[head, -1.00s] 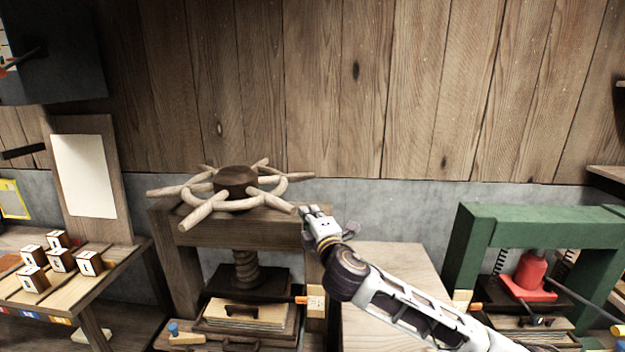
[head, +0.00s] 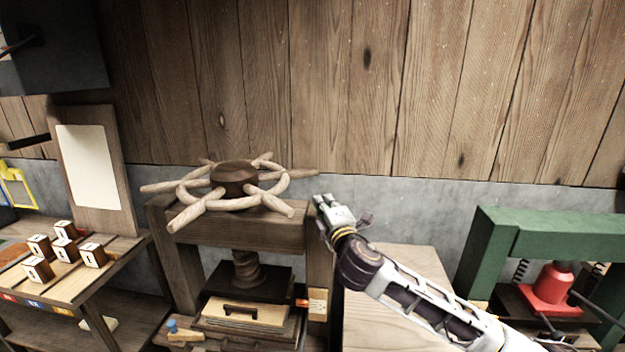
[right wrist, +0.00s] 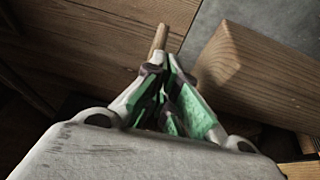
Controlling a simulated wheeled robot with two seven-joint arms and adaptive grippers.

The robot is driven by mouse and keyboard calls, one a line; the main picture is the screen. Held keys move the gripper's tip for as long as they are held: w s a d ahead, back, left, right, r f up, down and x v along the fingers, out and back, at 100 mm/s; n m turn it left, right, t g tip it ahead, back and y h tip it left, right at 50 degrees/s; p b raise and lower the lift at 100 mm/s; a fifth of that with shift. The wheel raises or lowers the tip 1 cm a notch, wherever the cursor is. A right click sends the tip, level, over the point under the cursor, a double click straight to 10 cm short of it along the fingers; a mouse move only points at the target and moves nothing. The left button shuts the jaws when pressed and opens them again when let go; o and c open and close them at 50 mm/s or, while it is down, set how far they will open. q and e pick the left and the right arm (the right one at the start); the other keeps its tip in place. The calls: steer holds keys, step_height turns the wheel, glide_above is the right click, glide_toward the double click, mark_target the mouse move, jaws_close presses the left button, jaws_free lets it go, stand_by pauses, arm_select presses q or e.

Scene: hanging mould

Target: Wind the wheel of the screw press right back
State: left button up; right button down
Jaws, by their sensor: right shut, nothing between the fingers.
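The screw press stands left of centre in the head view. Its wooden wheel (head: 235,190) has a dark hub and several light spoke handles sticking out past the ring. The thick wooden screw (head: 246,268) runs down from the dark crossbeam (head: 255,232) to a dark platen (head: 248,283). My right gripper (head: 322,204) is shut and empty, just right of the wheel, close to its handle tips. In the right wrist view its green-padded fingers (right wrist: 172,90) are together, and a wooden handle tip (right wrist: 159,38) shows beyond them. My left gripper is out of view.
A green press (head: 560,235) with a red jack (head: 552,288) stands at the right. A wooden bench with several lettered blocks (head: 65,248) and an upright board (head: 88,165) is at the left. A pale wooden top (head: 395,290) lies under my right arm. Plank wall behind.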

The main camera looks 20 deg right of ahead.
mark_target(311, 174)
steer(key=shift+w, duration=0.15)
steer(key=shift+w+r+p, duration=0.15)
steer(key=shift+w+p, duration=0.45)
steer(key=shift+w, duration=1.65)
steer(key=shift+w+r+p, duration=0.2)
steer(key=shift+w+p, duration=0.4)
steer(key=shift+w, duration=1.65)
steer(key=shift+w+r+p, duration=0.15)
steer(key=shift+w+p, duration=0.45)
steer(key=shift+w, duration=1.65)
steer(key=shift+w, duration=0.1)
steer(key=shift+w+d+b, duration=0.2)
steer(key=shift+w+b, duration=0.1)
steer(key=shift+w, duration=1.35)
steer(key=shift+d+r, duration=0.1)
steer(key=shift+r, duration=0.1)
steer(key=shift+d+r, duration=0.1)
